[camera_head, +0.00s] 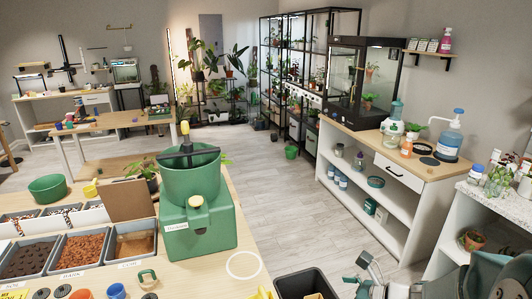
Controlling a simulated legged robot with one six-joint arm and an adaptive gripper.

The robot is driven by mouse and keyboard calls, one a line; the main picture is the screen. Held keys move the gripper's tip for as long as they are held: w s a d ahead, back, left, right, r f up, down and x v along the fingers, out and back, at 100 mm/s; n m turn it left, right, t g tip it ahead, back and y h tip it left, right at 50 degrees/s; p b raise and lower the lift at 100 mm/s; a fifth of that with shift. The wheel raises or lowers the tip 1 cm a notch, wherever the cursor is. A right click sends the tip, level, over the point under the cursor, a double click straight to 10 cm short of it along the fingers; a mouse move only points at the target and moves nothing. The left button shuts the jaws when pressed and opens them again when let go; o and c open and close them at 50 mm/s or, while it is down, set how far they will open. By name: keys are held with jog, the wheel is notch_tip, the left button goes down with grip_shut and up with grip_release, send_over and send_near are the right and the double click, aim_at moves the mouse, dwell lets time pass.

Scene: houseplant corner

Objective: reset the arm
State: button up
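My arm shows at the bottom right corner as grey and teal parts, cut off by the frame edge. What looks like my gripper (368,272) is at its left end, low in the picture, right of the black bin and in front of the white shelf unit. Its fingers are small and partly cut off, so I cannot tell whether they are open or shut. I see nothing clearly held in it.
A black bin (305,284) is at the bottom. A white shelf unit (350,205) carries bottles and a glass case. The grey floor (285,200) between is mostly clear.

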jog(key=s+a+r+n+g+h, duration=0.25)
jog(key=s+n, duration=0.35)
jog(key=n, duration=0.3)
jog(key=s+a+r+n+g+h, duration=0.2)
jog(key=s+a+r+n+h, duration=0.15)
jog(key=s+n, duration=0.4)
jog(key=s+d+r+n+t+h, duration=0.2)
jog(key=d+r+n+h, duration=0.1)
jog(key=n, duration=0.6)
jog(key=shift+d+r, duration=0.75)
jog(key=shift+d, duration=0.05)
